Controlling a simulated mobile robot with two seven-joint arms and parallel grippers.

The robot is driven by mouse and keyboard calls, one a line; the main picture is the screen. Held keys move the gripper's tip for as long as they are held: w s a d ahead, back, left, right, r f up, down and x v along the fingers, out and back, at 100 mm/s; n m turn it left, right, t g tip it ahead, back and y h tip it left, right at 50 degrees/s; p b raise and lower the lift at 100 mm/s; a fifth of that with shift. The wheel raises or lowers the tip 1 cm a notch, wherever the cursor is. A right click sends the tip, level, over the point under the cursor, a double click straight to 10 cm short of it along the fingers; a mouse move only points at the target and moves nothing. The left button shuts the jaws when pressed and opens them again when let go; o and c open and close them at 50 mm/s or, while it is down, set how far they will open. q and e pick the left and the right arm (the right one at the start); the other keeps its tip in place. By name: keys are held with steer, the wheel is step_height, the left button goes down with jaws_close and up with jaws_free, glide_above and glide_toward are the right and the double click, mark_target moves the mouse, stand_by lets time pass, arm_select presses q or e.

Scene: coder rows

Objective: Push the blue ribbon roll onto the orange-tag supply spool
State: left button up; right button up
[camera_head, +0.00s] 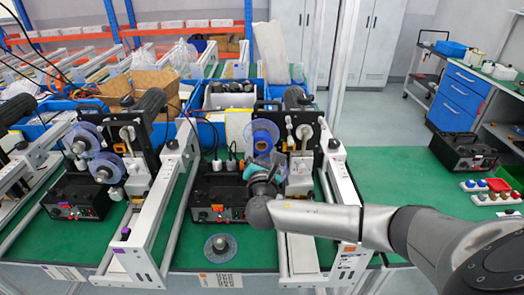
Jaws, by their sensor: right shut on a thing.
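My right arm comes in from the right, and its gripper (262,174) is at the front of the middle coder, shut on a blue ribbon roll (274,158). The roll is partly hidden by the gripper. Just above it, a blue disc (264,131) sits on the coder, with a small orange patch (261,145) at its lower part, apparently the orange tag of the supply spool. The roll and this disc overlap in the picture; I cannot tell whether they touch or whether the roll is around the spool. My left gripper is not in view.
A left coder (130,140) carries two blue discs. A black control box (217,195) stands under the middle coder. A loose clear disc (220,247) lies on the green bench (262,247) in front. White conveyor rails (158,215) flank the work area. Blue bins stand behind.

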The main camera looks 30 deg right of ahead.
steer(key=shift+b+x, duration=0.55)
steer(key=shift+x, duration=0.7)
steer(key=shift+r, duration=0.1)
steer(key=o, duration=1.2)
steer(key=shift+w, duration=0.1)
steer(key=v, duration=1.5)
steer(key=shift+s, duration=0.2)
